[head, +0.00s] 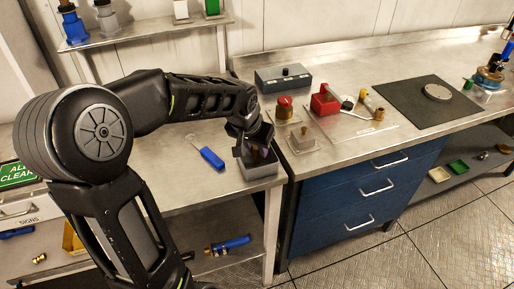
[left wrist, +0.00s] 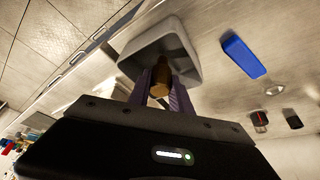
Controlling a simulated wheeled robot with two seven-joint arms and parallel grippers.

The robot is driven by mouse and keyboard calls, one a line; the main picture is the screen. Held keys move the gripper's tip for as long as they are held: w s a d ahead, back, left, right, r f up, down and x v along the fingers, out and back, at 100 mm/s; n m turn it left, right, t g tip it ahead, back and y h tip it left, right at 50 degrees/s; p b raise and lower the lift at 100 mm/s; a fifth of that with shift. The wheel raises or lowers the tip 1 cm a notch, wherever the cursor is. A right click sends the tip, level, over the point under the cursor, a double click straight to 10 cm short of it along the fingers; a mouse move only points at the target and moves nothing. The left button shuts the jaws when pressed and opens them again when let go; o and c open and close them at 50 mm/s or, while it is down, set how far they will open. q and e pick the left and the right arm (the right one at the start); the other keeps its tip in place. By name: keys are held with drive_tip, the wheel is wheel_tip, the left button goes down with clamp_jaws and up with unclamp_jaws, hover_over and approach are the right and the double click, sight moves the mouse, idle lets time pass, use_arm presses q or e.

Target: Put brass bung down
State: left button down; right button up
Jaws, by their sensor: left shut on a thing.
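My left gripper (head: 256,150) is at a small grey open-topped box (head: 262,170) at the right end of the left bench. In the left wrist view its two purple-grey fingers (left wrist: 163,88) are shut on the brass bung (left wrist: 161,89), a brown-gold piece. The bung is over or inside the box (left wrist: 134,63); whether it touches the bottom I cannot tell. In the head view the bung is mostly hidden by the gripper. My right gripper is not in view.
A blue-handled tool (head: 212,158) lies left of the box. On the right bench are a red-topped jar (head: 284,107), a red block (head: 324,100), a grey control box (head: 283,79) and a black mat (head: 408,98). Bare bench (head: 185,180) lies left of the box.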

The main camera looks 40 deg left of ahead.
use_arm(q)
drive_tip(key=shift+f, duration=0.2)
drive_tip(key=shift+f+b, duration=0.25)
drive_tip(key=shift+b, duration=0.05)
drive_tip(key=c, duration=1.2)
unclamp_jaws()
drive_tip(key=shift+r, duration=0.1)
drive_tip(key=shift+o, duration=0.2)
drive_tip(key=shift+r, duration=0.1)
drive_tip(key=shift+r+p, duration=0.2)
drive_tip(key=shift+p, duration=0.2)
drive_tip(key=b+v, duration=0.1)
drive_tip(key=v, duration=1)
drive_tip(key=shift+s+r, duration=0.25)
drive_tip(key=shift+r, duration=0.1)
